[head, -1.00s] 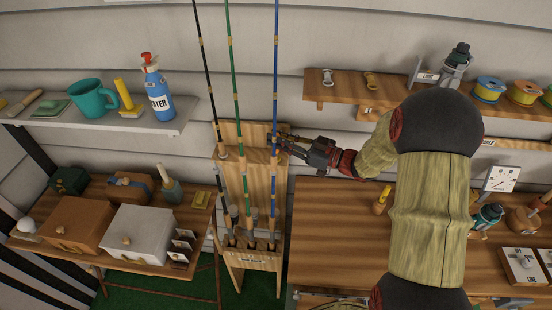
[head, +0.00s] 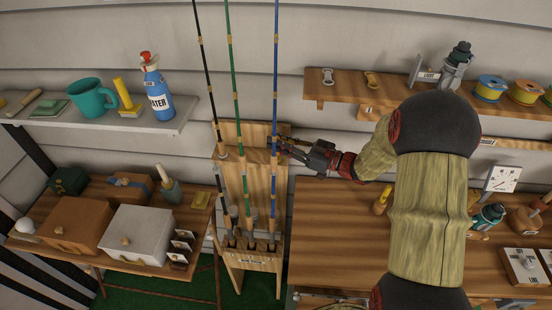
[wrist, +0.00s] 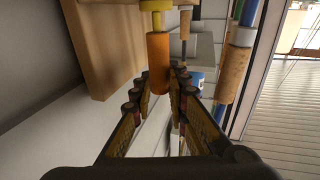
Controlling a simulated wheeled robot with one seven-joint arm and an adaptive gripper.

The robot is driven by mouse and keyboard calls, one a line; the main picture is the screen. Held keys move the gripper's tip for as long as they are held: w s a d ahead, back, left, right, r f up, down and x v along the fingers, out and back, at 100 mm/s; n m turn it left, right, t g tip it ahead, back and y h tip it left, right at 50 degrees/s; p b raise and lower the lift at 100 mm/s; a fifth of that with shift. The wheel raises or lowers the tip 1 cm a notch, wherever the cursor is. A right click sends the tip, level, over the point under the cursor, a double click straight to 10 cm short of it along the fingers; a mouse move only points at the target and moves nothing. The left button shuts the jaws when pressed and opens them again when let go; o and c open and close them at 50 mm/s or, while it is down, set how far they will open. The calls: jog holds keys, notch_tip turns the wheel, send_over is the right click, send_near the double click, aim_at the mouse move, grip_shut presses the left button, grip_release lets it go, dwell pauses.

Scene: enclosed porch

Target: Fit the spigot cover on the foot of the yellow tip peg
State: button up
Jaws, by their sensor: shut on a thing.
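My gripper (head: 287,146) is at the upper board of the rod rack, just right of the blue rod. In the wrist view my gripper (wrist: 160,78) is shut on an orange cylinder (wrist: 158,58), which looks like the spigot cover. A yellow piece (wrist: 157,18) with a wider collar, which looks like part of the yellow tip peg, lines up with the cylinder's far end. The two look touching or nearly so; I cannot tell whether one is inside the other. The cylinder's near end is between the fingers. In the head view the held cylinder is too small to make out.
The wooden rack (head: 230,133) holds black, green and blue rods (head: 275,60). A rod with a cork grip (wrist: 233,75) stands close right of my fingers. A wooden board (wrist: 100,45) is close on the left. The workbench (head: 335,225) has bare room at its left.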

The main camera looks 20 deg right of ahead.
jog(key=shift+f+b, duration=0.45)
jog(key=shift+f, duration=0.5)
dwell(0.4)
jog(key=o, duration=0.8)
jog(key=o, duration=0.4)
jog(key=shift+o, duration=1.4)
jog(key=s+d, duration=0.1)
jog(key=s+d+r+p, duration=0.2)
jog(key=shift+s+d, duration=0.15)
jog(key=shift+d, duration=0.25)
